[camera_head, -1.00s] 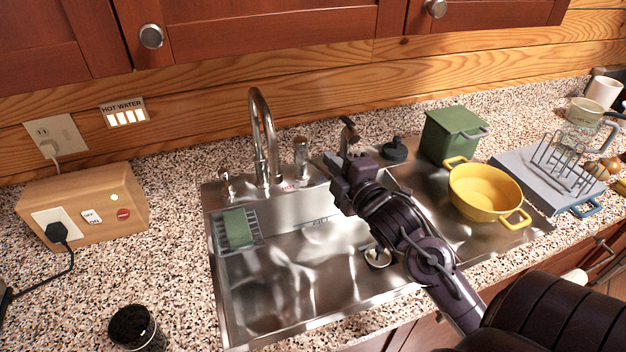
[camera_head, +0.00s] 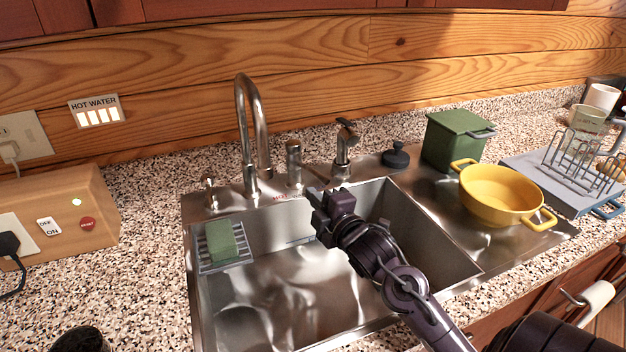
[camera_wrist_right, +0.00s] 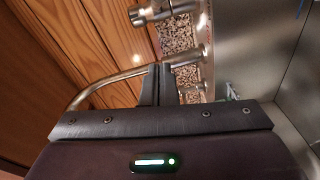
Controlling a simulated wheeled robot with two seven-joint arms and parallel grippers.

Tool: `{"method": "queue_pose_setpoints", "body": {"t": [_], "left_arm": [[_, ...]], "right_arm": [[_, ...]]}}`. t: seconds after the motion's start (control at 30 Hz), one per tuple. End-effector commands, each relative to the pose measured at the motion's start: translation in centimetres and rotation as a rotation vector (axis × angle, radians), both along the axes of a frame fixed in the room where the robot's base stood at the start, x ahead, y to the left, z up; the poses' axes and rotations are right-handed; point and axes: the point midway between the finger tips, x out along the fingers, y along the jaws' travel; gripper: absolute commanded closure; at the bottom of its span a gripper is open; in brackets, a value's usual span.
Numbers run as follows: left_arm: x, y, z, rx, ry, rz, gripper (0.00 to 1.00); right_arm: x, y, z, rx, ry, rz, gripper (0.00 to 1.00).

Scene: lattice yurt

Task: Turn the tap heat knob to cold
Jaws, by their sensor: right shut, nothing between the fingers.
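The chrome tap (camera_head: 250,140) stands at the sink's back edge, and its curved spout shows left of the fingers in the wrist view (camera_wrist_right: 88,95). A small chrome knob (camera_head: 208,188) is left of it. A chrome cylinder (camera_head: 293,162) is on its right, with red lettering in front. A post with a dark-ended lever (camera_head: 345,145) stands farther right. I cannot tell which fitting sets the heat. My right gripper (camera_head: 318,205) is shut and empty over the back of the basin, apart from the fittings; its fingers also show in the wrist view (camera_wrist_right: 155,85). My left gripper is out of view.
The sink (camera_head: 270,300) holds a rack with a green sponge (camera_head: 221,240) at left. A dark stopper (camera_head: 396,156), green box (camera_head: 455,140) and yellow pot (camera_head: 498,193) are at right. A "HOT WATER" panel (camera_head: 98,112) is lit; a switch box (camera_head: 70,215) stands at left.

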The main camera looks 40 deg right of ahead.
Motion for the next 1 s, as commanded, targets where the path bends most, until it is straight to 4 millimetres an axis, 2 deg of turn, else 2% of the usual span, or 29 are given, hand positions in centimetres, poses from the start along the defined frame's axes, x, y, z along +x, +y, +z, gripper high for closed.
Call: {"method": "queue_pose_setpoints", "body": {"t": [0.03,0.3,0.43,0.6,1.0], "left_arm": [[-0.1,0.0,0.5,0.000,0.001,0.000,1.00],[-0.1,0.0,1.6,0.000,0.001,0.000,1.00],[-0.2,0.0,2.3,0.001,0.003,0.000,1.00],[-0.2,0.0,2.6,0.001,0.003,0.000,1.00],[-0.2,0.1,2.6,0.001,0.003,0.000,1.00]], "right_arm": [[1.2,-0.1,0.3,0.002,-0.003,-0.001,1.00],[6.5,-0.6,0.0,0.003,-0.002,-0.001,1.00],[6.7,-2.7,-0.5,0.000,0.003,-0.003,1.00],[6.9,-4.1,-0.9,-0.001,0.001,-0.001,1.00],[6.9,-4.4,-1.1,0.000,0.000,0.000,1.00]]}}
